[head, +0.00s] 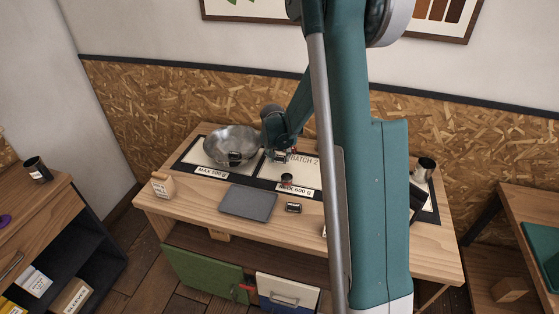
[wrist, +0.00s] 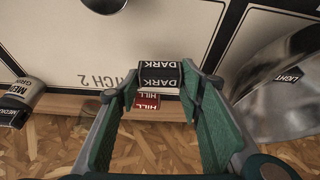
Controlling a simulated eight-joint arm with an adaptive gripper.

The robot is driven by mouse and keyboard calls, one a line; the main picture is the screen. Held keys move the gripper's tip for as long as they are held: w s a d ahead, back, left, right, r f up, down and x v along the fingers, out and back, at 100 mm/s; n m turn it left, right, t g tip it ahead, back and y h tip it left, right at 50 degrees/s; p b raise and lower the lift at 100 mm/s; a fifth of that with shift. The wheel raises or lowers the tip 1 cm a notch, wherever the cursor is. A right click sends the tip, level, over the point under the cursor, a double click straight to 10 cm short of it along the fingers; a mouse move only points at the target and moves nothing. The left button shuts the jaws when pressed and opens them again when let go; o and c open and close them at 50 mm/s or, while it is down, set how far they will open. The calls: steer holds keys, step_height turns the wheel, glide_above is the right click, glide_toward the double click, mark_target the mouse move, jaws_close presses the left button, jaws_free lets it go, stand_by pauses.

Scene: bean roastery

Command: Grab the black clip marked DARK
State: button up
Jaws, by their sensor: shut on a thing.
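The black clip marked DARK (wrist: 160,72) sits between my gripper's fingertips in the wrist view, with its white lettering facing the camera. My gripper (wrist: 162,88) is shut on this clip, one green finger at each side. In the head view my gripper (head: 281,154) is over the back of the table, at the right side of the metal bowl. The clip is too small there to make out clearly. I cannot tell whether it touches the surface below.
A metal bowl (head: 232,139) stands left of my gripper; in the wrist view a black LIGHT clip (wrist: 288,75) is on it. A red HILL label (wrist: 147,101) shows behind the held clip. A grey slab (head: 248,203) and a small dark clip (head: 293,207) lie in front.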

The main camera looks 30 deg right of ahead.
mark_target(279, 157)
steer(key=shift+r, duration=3.25)
steer(key=shift+a, duration=0.15)
